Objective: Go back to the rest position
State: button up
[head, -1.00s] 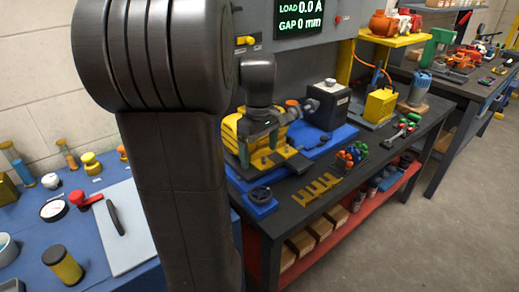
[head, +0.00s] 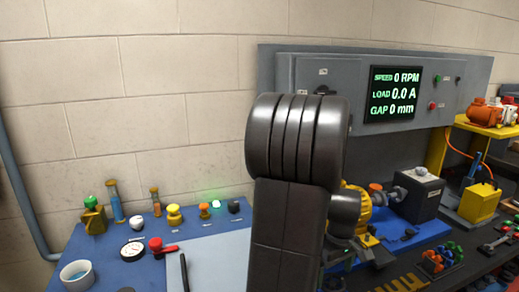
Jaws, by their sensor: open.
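My dark arm (head: 290,190) rises through the middle of the head view and hides part of the bench. My gripper (head: 362,252) shows only in part, low beside the arm, in front of the yellow motor (head: 358,208). It is open, and I see nothing held in it. The motor is partly hidden by my wrist and sits on a blue base (head: 420,232), facing a dark grey block (head: 416,195).
A blue table (head: 105,250) on the left holds a gauge (head: 133,249), a red-handled valve (head: 160,247), several colored knobs and a white cup (head: 77,274). A grey panel with a display (head: 393,93) reads 0 RPM, 0.0 A, 0 mm. A yellow stand (head: 445,180) is at right.

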jog(key=shift+f, duration=1.05)
jog(key=shift+r, duration=0.1)
